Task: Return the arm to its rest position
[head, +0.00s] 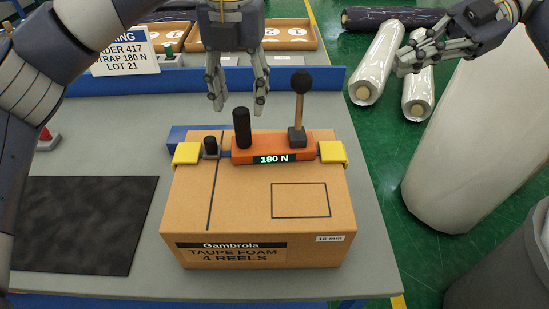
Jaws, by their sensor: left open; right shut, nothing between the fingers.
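My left gripper (238,90) points down above the far side of a cardboard box, with its two fingers apart and nothing between them. Below it, and not touching it, an orange strapping tool (272,149) marked 180 N lies across the top of the box (245,215). The tool has a black upright grip and a lever with a black ball knob. My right gripper (400,64) is at the upper right, beyond the table's edge, with its fingers together and empty. My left arm (50,75) runs down the left side of the view.
The box stands on a grey table (370,240) with a dark mat (85,220) to its left. A blue rail (310,77) runs behind it, with a sign (124,52) and trays (290,34). Wrapped rolls (378,62) lie on the green floor; a large pale roll (470,140) stands right.

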